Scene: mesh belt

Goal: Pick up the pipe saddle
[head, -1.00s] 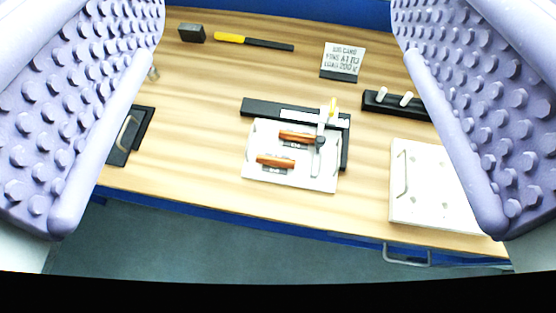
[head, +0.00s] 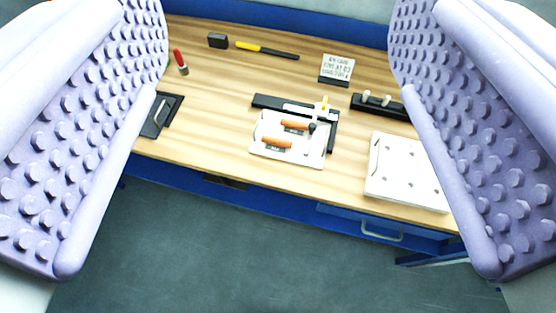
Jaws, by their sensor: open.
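My gripper (head: 278,60) is open and empty, its two lilac studded fingers wide apart at the left and right of the view. Between them, farther off, is the wooden bench top. No part is clearly recognisable as the pipe saddle. Two small orange-brown pieces lie on a white plate (head: 311,160) in the middle of the bench: an upper one (head: 295,124) and a lower one (head: 277,143). Either might be the saddle; I cannot tell. My gripper is well short of the plate and touches nothing.
A black angle bar (head: 270,101) and a clamp-like part (head: 313,126) adjoin the plate. A white board (head: 405,175) is at right, a black rack (head: 385,105) behind it. A black handled piece (head: 165,110) and a red-handled tool (head: 179,58) are at left. Open floor lies in front.

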